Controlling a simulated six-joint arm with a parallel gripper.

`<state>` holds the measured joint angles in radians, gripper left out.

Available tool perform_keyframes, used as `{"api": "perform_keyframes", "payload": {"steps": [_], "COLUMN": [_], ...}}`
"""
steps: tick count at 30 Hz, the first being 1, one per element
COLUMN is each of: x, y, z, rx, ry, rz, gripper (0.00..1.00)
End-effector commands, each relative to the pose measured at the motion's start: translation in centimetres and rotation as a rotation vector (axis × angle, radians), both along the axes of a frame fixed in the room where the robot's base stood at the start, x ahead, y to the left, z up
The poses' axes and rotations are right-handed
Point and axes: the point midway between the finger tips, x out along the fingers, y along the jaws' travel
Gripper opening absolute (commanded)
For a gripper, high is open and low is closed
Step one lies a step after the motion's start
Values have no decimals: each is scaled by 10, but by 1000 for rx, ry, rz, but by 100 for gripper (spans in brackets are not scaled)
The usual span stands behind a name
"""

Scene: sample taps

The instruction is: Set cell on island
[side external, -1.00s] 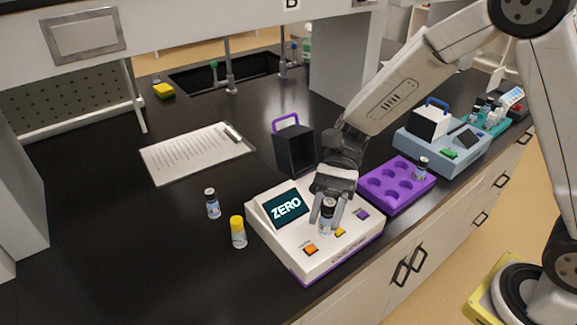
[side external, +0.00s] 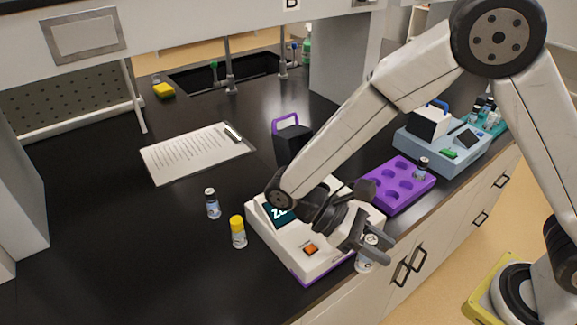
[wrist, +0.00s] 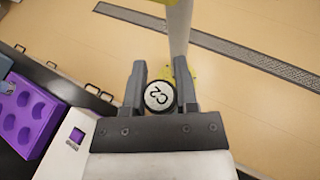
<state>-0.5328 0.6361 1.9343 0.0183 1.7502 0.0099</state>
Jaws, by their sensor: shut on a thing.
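My gripper (side external: 374,243) is shut on a small glass vial (side external: 365,263), its jaws on either side of the cap. In the wrist view my gripper (wrist: 160,92) holds the vial's black cap (wrist: 159,97), whose white top reads "C2". The vial shows in front of the right front corner of the white meter (side external: 292,245), with floor behind it in the wrist view. My arm partly covers the meter's screen. I cannot tell which thing is the island.
A purple rack (side external: 389,203) holds one vial (side external: 421,166). A black box (side external: 290,142), clipboard (side external: 198,153) and blue device (side external: 464,157) stand behind. The bench's left front is clear.

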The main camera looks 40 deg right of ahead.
Motion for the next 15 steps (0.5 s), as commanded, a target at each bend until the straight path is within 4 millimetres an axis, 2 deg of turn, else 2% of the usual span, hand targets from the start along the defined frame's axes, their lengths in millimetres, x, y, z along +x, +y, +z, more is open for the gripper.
{"api": "perform_keyframes", "payload": {"steps": [7,15], "x": [-1,8], "y": [-12,-21], "z": [3,12], "rx": [0,1], "ry": [-2,-1], "rz": [372,773], "gripper": [0,0]}}
